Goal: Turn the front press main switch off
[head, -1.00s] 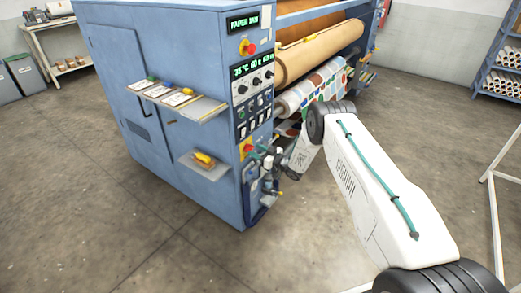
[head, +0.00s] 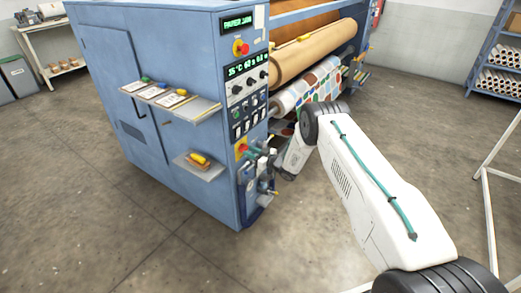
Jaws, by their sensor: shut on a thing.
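The blue press (head: 190,60) stands at the centre left. Its front main switch appears as a red knob on a yellow plate (head: 241,148), low on the narrow control face. My gripper (head: 251,151) is at this switch, reaching in from the right, and is shut on it. The fingers are small and partly hidden among dark fittings, and the knob's exact angle is too small to read. My white arm (head: 375,185) comes from the lower right.
A red button on yellow (head: 241,48) sits higher on the panel, under a green lit display (head: 238,21). Shelves (head: 205,166) jut from the press's side. Rollers (head: 310,50) lie behind my arm. A white frame (head: 490,210) stands right. The floor at left is clear.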

